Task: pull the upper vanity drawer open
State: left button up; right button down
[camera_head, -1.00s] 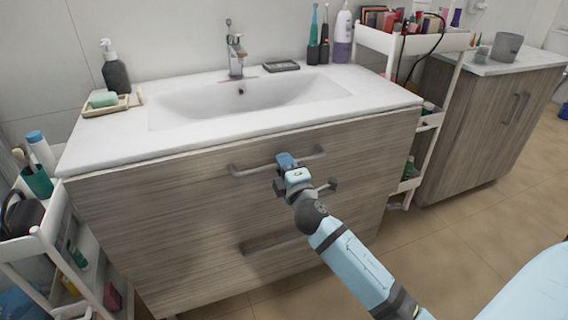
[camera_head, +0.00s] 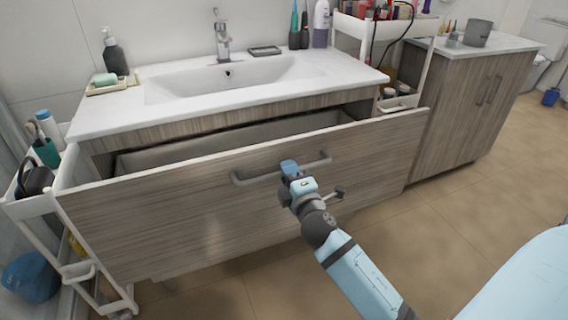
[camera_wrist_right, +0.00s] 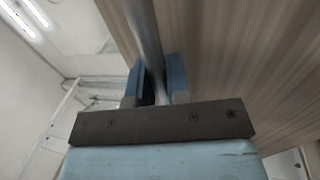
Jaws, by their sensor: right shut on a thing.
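The upper vanity drawer (camera_head: 190,205) stands well out from the vanity in the head view, with its grey inside showing behind the wooden front. Its grey bar handle (camera_head: 255,178) runs across the front. My right gripper (camera_head: 290,170) is at the handle's middle. In the right wrist view its blue fingers (camera_wrist_right: 157,85) are shut on the handle bar (camera_wrist_right: 147,40), one on each side. The wooden drawer front (camera_wrist_right: 240,50) fills the right of that view. The lower drawer is hidden behind the pulled-out front. My left gripper is not in view.
A white sink top (camera_head: 110,115) covers the vanity, with a soap bottle (camera_head: 114,55) and a faucet (camera_head: 222,40). A white cart (camera_head: 30,205) stands close at the left and a white shelf cart (camera_head: 425,45) at the right. Tan floor (camera_head: 470,220) is free at the right.

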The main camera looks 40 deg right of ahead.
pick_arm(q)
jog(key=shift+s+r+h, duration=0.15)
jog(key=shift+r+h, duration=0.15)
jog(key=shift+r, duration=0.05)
pick_arm(e)
jog(key=r+v, duration=0.1)
jog(key=v, duration=0.6)
jog(key=shift+s+r, duration=0.15)
jog(key=shift+s, duration=0.05)
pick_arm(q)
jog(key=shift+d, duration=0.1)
pick_arm(e)
jog(key=c, duration=1.1)
grip_release()
